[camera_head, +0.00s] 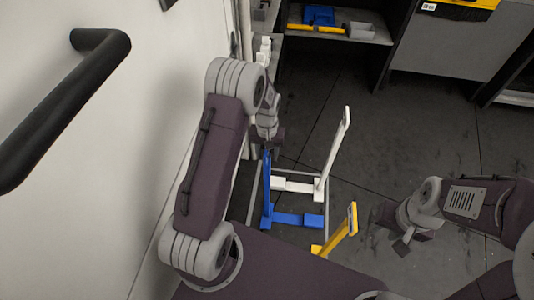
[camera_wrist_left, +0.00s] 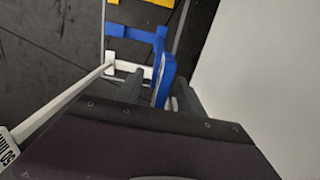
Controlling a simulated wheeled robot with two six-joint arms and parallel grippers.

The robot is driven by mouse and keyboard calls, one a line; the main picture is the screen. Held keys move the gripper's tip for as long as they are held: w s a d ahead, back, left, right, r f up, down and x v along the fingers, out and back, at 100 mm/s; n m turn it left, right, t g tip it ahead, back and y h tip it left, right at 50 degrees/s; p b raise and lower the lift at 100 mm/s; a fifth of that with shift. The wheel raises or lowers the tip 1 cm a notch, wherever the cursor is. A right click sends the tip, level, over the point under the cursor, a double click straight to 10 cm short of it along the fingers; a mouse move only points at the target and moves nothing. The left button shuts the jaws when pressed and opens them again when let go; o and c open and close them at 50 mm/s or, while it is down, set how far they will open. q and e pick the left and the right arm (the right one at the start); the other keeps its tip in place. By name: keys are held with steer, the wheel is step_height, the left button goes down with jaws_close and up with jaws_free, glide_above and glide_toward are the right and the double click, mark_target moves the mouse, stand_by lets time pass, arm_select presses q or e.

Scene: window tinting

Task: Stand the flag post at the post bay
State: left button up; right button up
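Three upright posts with flat feet stand in a low grey frame (camera_head: 327,193) on the floor: a blue post (camera_head: 266,186), a white post (camera_head: 334,148) and a yellow post (camera_head: 343,229). I cannot tell which is the flag post, and I cannot identify the post bay. My left gripper (camera_head: 266,146) is at the top of the blue post. In the left wrist view the blue post (camera_wrist_left: 163,78) stands between the two fingers, with gaps visible beside it. My right gripper (camera_head: 402,244) hangs over the floor at the right, away from the posts; its fingers are unclear.
A pale wall or panel with a black bar handle (camera_head: 60,105) is close on the left. A shelf (camera_head: 350,35) at the back holds a blue item, a yellow tool and a grey box. Dark floor (camera_head: 400,130) between the posts and the cabinets is clear.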

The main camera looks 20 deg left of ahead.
arm_select(q)
step_height(320, 180, up, 12)
steer(key=p, duration=0.3)
steer(key=shift+r+p, duration=0.15)
steer(key=shift+p, duration=0.15)
